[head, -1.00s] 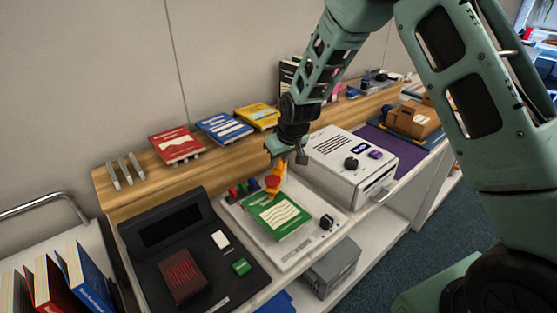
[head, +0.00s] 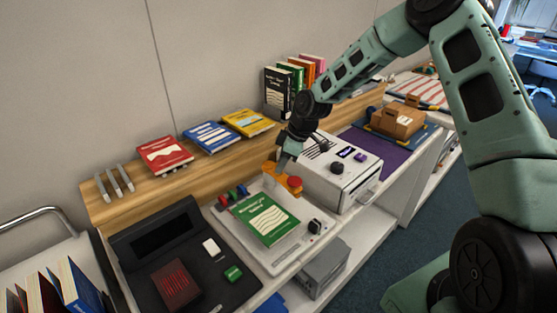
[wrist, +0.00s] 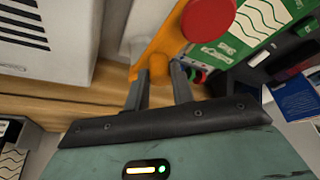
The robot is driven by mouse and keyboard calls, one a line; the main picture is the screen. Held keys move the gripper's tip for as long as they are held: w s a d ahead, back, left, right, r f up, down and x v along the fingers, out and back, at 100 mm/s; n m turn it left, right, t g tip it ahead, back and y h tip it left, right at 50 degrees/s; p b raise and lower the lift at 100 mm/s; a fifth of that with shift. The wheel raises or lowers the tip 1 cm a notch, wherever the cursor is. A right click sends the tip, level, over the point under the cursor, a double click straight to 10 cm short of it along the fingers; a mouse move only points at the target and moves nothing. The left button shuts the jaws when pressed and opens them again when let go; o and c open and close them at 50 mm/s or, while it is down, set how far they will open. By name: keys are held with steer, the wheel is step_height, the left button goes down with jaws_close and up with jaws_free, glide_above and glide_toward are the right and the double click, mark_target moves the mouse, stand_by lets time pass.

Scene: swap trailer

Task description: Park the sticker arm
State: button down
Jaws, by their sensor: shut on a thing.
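The sticker arm is an orange bar (head: 277,171) with a red round knob (head: 295,182), at the back right of the white sticker station (head: 272,267). It lies beside the green book (head: 265,219), which is flat on the station, rather than across its middle. In the wrist view the orange arm (wrist: 157,45) and red knob (wrist: 208,17) are close ahead. My gripper (head: 281,160) is shut on an orange peg of the arm; in the wrist view both fingers (wrist: 161,84) flank that peg. The green book (wrist: 240,40) shows at the upper right there.
A black tray (head: 205,265) with a dark red book lies left. Red, blue and yellow books (head: 211,134) lie on the wooden shelf behind. A dark knob (head: 315,227) sits at the station's front right.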

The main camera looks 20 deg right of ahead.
steer(key=shift+w+d+n, duration=0.1)
steer(key=shift+d+n, duration=0.2)
steer(key=shift+n, duration=0.2)
steer(key=c, duration=1.2)
jaws_free()
steer(key=v, duration=0.5)
steer(key=b+v, duration=0.1)
steer(key=v, duration=0.5)
steer(key=b+v, duration=0.1)
steer(key=v, duration=0.5)
steer(key=shift+w+d+r, duration=0.15)
steer(key=shift+w+r, duration=0.1)
steer(key=shift+w, duration=0.05)
